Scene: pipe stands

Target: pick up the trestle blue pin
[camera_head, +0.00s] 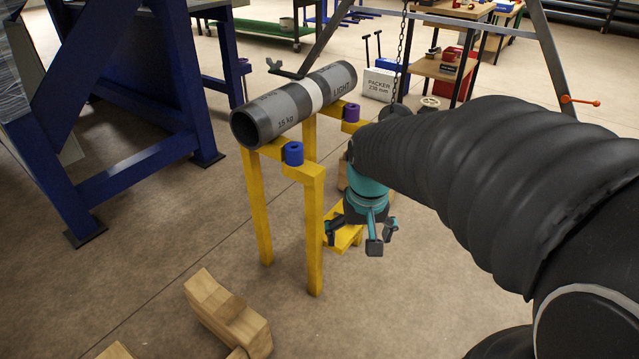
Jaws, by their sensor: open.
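A yellow trestle (314,235) stands in the middle of the view and bears a grey pipe (285,108) with a white band. The blue pin (293,153), a short cylinder with a hole in its top, stands on the trestle's near crosspiece in front of the pipe. A purple pin (351,112) stands on the far crosspiece. My gripper (366,236) is teal and black, points down and is open with its fingers spread. It is right of the trestle's near leg and lower in the picture than the blue pin, apart from it. Nothing shows between its fingers.
A dark blue steel frame (140,175) stands at the left. Wooden cradle blocks (228,312) lie on the floor in front. A chain (403,45) hangs from a grey frame behind my arm. A white packer box (378,84) stands behind. Floor left of the trestle is clear.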

